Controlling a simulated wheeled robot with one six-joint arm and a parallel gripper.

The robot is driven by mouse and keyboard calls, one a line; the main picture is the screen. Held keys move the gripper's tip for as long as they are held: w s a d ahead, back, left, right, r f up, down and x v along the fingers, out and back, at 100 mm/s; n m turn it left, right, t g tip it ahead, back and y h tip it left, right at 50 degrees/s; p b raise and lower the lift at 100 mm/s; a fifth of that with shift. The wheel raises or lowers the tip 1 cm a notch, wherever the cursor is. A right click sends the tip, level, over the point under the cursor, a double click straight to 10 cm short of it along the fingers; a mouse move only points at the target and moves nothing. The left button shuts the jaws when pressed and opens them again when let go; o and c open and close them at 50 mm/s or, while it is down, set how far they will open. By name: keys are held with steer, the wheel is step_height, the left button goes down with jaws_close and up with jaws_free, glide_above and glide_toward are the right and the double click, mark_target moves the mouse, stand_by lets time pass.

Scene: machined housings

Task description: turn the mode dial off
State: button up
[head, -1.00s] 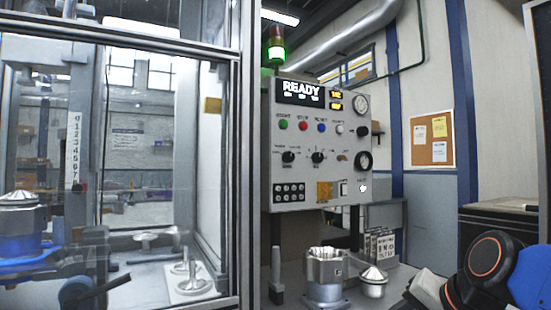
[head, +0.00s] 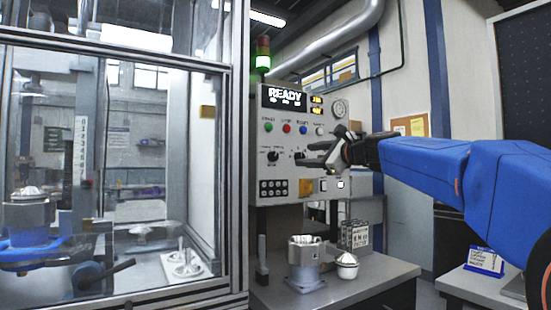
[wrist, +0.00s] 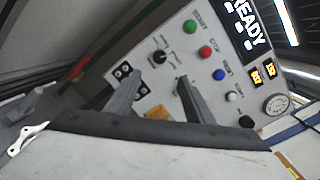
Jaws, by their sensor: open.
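The control panel (head: 283,199) carries two black dials below its row of buttons. The left dial (head: 272,156) shows clear of my gripper, and a dial also shows in the wrist view (wrist: 160,56), just beyond the fingertips. The second dial (head: 299,156) is at my fingertips in the head view; in the wrist view the right finger seems to cover it. The labels are too small to tell which is the mode dial. My gripper (head: 304,156) is open and empty in front of the panel; it also shows in the wrist view (wrist: 158,77). Contact cannot be told.
Green (head: 269,127), red (head: 287,129) and blue (head: 304,130) buttons sit above the dials. The READY display (head: 284,97) is lit. A metal housing (head: 304,262) and a smaller domed part (head: 347,267) stand on the bench below. A glazed enclosure (head: 236,150) stands at the left.

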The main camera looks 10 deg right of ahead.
mark_target(276, 157)
steer(key=x, duration=1.5)
steer(key=shift+w+a+f, duration=0.1)
steer(key=shift+w, duration=0.2)
steer(key=c, duration=1)
